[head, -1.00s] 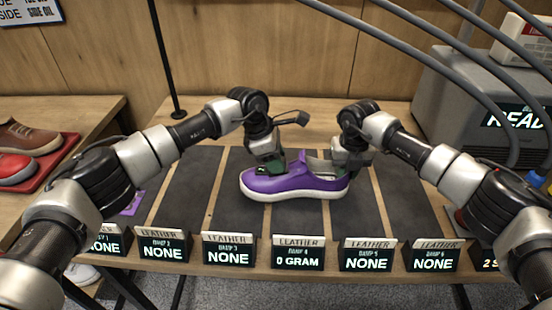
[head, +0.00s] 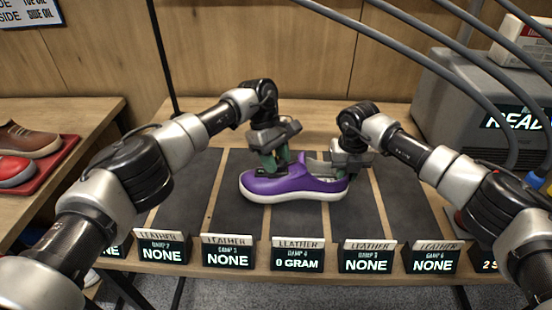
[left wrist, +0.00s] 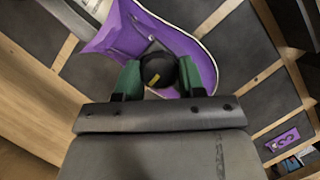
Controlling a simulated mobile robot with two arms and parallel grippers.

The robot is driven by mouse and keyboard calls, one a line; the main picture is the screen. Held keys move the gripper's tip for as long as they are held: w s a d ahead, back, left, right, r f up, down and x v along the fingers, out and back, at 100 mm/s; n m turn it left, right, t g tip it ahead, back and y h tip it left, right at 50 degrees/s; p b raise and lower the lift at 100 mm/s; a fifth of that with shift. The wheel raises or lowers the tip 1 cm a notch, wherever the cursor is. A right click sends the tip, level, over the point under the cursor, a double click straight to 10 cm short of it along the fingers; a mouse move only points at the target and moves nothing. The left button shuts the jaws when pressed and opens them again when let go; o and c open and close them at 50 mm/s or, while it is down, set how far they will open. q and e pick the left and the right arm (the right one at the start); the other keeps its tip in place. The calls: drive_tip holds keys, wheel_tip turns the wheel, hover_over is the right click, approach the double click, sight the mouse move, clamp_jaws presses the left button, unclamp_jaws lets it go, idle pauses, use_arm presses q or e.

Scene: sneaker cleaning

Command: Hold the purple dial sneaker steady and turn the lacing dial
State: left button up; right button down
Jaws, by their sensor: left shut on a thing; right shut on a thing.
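The purple sneaker (head: 290,184) with a white sole lies upright on the dark mat, toe to the left in the head view. My left gripper (head: 274,166) is above its tongue area. In the left wrist view the left gripper's green fingers (left wrist: 163,78) are shut on the round black lacing dial (left wrist: 160,72), which has a yellow mark; purple upper (left wrist: 115,40) shows around it. My right gripper (head: 343,172) is shut on the heel end of the sneaker; its fingertips are partly hidden by the heel.
Dark mat strips (head: 235,215) on the wooden table are bare on both sides of the sneaker. Several label displays (head: 297,256) stand along the front edge. A grey machine (head: 455,100) is at the right. A red tray (head: 62,165) with shoes is on the left table.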

use_arm(q)
drive_tip(key=shift+w+a, duration=0.1)
idle(0.4)
drive_tip(key=o, duration=0.7)
drive_tip(key=shift+c, duration=0.2)
drive_tip(key=v, duration=1.2)
use_arm(e)
drive_tip(key=c, duration=0.9)
unclamp_jaws()
drive_tip(key=shift+r, duration=0.1)
